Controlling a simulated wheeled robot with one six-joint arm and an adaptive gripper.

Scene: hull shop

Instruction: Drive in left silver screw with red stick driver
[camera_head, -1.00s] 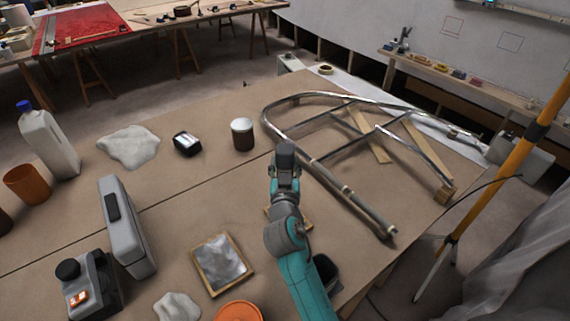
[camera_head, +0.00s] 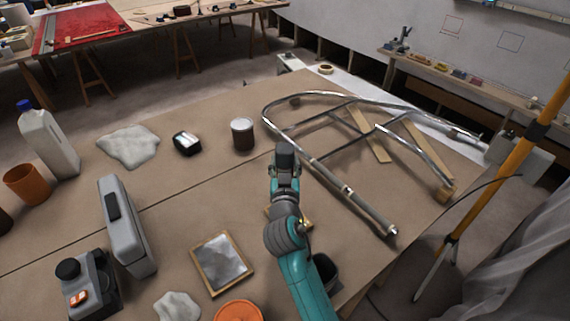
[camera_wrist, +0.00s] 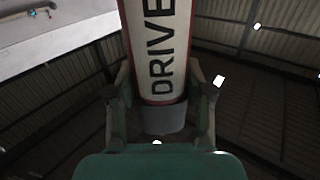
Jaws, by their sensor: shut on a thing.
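The red stick driver (camera_wrist: 161,50) is in my gripper (camera_wrist: 160,80), with a finger on each side of its handle in the wrist view. The handle is red at the edges with a white panel lettered "DRIVE" and a grey end. In the head view my gripper (camera_head: 285,155) is seen from behind, over the bench beside the tubular metal frame, and my arm hides the driver. The driver's tip is out of the wrist picture. I cannot make out a silver screw in either view.
The bent tubular frame (camera_head: 352,192) lies right of my arm. A yellow pole (camera_head: 505,172) rises at right. Bare bench shows at middle left.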

